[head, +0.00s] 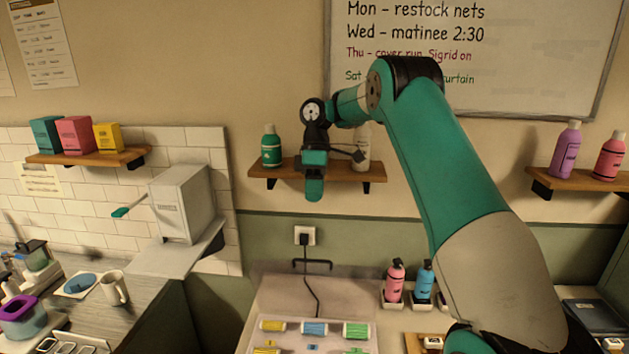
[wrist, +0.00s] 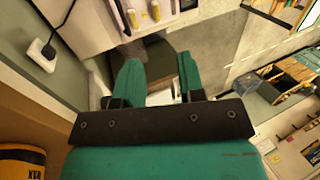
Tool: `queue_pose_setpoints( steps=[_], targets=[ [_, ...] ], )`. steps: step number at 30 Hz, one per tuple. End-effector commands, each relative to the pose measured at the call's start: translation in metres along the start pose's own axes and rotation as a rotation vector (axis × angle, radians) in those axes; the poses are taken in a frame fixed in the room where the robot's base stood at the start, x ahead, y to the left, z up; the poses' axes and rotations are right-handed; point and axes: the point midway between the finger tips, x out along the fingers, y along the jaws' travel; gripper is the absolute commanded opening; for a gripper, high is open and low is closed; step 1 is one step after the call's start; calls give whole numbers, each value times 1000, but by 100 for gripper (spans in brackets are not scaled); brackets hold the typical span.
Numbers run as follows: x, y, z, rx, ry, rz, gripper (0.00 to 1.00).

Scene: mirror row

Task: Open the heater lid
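No lid marked as a heater's is clear to me. A pale roller tray (head: 300,338) with several yellow, blue and green rollers lies at the front middle; a black cord runs to it from the wall outlet (head: 305,236). A black bar handle (head: 312,264) lies flat behind it, at the back of the pale surface. A grey box (head: 181,203) with a green-tipped lever (head: 128,209) stands left; its label is unreadable. My gripper (head: 314,190) points down in front of the wall shelf, above the surface and clear of it. In the wrist view its fingers (wrist: 157,78) are apart and empty.
The wall shelf (head: 280,181) behind my gripper holds a green bottle (head: 271,146) and a pale bottle (head: 361,148). Pink (head: 395,282) and blue (head: 424,280) bottles stand right of the handle. A mug (head: 115,288) and a purple-rimmed pot (head: 22,318) stand left.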

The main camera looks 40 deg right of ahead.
Motion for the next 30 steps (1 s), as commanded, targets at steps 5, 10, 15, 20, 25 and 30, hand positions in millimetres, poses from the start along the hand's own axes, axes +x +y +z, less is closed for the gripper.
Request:
queue_pose_setpoints(
  steps=[5, 10, 15, 20, 25, 30],
  targets=[
    [-1, 0, 0, 0, 0, 0, 36],
    [0, 0, 0, 0, 1, 1, 25],
    [11, 0, -4, 5, 36, 36, 0],
    [33, -6, -13, 16, 128, 138, 0],
    [55, -19, -15, 22, 234, 284, 0],
    [83, -32, -8, 27, 324, 448, 0]
  ],
)
